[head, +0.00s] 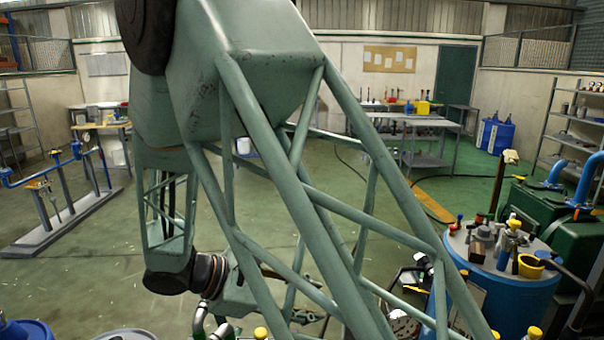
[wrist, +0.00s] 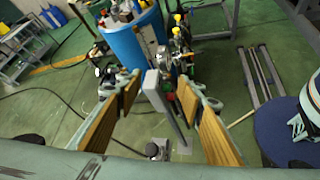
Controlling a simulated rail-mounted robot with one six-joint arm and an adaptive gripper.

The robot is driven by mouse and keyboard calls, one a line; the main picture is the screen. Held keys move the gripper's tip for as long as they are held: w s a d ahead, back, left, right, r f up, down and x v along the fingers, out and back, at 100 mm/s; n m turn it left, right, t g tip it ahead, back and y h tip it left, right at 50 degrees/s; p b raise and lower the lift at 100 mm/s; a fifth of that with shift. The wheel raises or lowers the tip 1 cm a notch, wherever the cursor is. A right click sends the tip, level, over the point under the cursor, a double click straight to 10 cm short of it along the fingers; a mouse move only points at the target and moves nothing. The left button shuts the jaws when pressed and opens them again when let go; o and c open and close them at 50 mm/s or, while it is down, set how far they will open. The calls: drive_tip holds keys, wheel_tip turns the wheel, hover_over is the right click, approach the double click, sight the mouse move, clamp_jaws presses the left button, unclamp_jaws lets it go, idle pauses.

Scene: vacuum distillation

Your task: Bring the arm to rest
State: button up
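My arm, a green lattice frame, fills the middle of the head view and hides much behind it. My gripper (wrist: 160,92) shows in the wrist view with its two wood-coloured finger pads spread wide apart. It is open and holds nothing. A grey upright post (wrist: 157,92) shows in the gap between the fingers, with clear space on both sides, and seems to stand beyond them. In the head view the wrist hangs low, left of centre, and the fingers cannot be made out clearly.
A blue drum (head: 512,300) carrying bottles and a yellow cup stands at right; it shows in the wrist view (wrist: 128,45). Green machinery (head: 535,215) with blue pipes is behind it. A blue-handled pipe stand (head: 65,205) is at left, a workbench (head: 415,122) at back. Green floor between is open.

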drive_tip(key=s+d+r+m+g+y, duration=0.2)
drive_tip(key=s+d+r+m+y, duration=0.25)
drive_tip(key=d+r, duration=0.3)
drive_tip(key=s+d+r+m+g+y, duration=0.1)
drive_tip(key=s+d+r+m+y, duration=0.25)
drive_tip(key=d+r+m, duration=0.45)
drive_tip(key=s+d+r+m+t+y, duration=0.1)
drive_tip(key=s+r+m, duration=0.1)
drive_tip(key=s, duration=1)
drive_tip(key=s+d+r+m+t+y+b, duration=0.1)
drive_tip(key=s+d+r+t+y, duration=0.1)
drive_tip(key=s, duration=1)
drive_tip(key=shift+s+r+m, duration=0.35)
drive_tip(key=shift+r, duration=0.05)
drive_tip(key=shift+d, duration=0.1)
idle(0.7)
